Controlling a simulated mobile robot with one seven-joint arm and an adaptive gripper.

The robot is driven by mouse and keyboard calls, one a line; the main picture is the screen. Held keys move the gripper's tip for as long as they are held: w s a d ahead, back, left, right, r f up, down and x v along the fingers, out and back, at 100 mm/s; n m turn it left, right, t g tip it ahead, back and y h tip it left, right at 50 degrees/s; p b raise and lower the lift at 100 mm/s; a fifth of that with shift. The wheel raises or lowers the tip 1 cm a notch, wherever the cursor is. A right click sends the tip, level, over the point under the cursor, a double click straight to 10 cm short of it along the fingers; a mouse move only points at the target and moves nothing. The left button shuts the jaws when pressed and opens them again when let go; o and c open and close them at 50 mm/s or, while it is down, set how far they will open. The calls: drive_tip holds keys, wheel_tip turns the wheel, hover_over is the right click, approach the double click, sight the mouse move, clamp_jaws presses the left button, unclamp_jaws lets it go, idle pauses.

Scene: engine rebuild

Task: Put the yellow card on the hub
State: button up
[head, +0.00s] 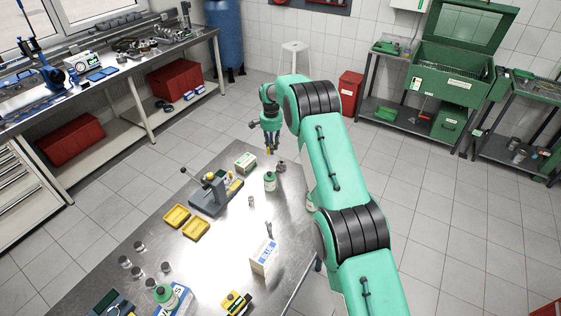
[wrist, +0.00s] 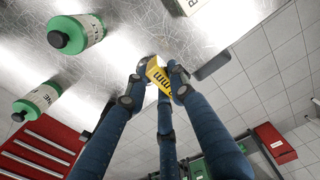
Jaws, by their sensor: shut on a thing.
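My gripper (head: 270,145) is raised at the far end of the steel table, with its fingers pointing down. In the wrist view my gripper (wrist: 157,80) has its blue fingers closed around a yellow card (wrist: 158,73) with black lettering. The card also shows as a small yellow spot (head: 268,150) in the head view. A small dark round part (head: 281,166) stands on the table just below and right of the gripper. It may be the hub, but I cannot tell for sure.
A green bottle (head: 270,181) stands close to the dark part. Two green bottles (wrist: 75,33) (wrist: 37,100) show in the wrist view.

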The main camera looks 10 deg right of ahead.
drive_tip(key=s+d+p, duration=0.2)
drive_tip(key=s+d, duration=0.1)
drive_tip(key=s, duration=1.6)
drive_tip(key=shift+s+p, duration=0.15)
drive_tip(key=shift+p, duration=0.2)
drive_tip(key=shift+d, duration=0.1)
drive_tip(key=p, duration=0.2)
hover_over(282, 163)
drive_tip(key=shift+f, duration=0.7)
drive_tip(key=shift+f, duration=0.1)
drive_tip(key=shift+f+p, duration=0.65)
drive_tip(key=shift+f, duration=1.05)
drive_tip(key=shift+f, duration=0.1)
drive_tip(key=o, duration=1.1)
drive_tip(key=shift+c, duration=0.2)
